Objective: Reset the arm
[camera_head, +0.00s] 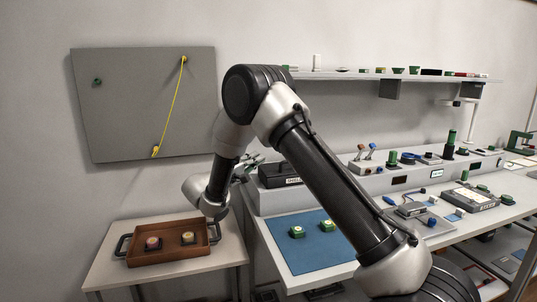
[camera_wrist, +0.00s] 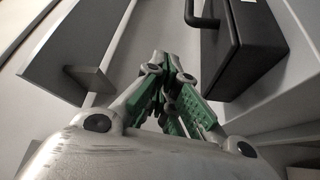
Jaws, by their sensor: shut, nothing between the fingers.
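My arm rises from the lower right of the head view, bends at a raised elbow and comes down to the wrist at the left. My gripper (camera_head: 256,161) points right, towards the back bench, partly hidden behind the arm. In the wrist view my gripper (camera_wrist: 160,62) shows grey linkages and green finger pads, its fingertips together. It is shut and empty. A black case with a handle (camera_wrist: 240,45) is just right of the fingers in the wrist view. The black case also shows in the head view (camera_head: 276,176), beside the gripper.
A brown tray (camera_head: 168,257) holding two small round pieces stands on a side table at the left. A blue mat (camera_head: 290,258) bears two green-based pieces. A grey wall panel (camera_head: 120,100) carries a yellow cord (camera_head: 170,105). A wall shelf (camera_head: 340,76) runs behind my arm.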

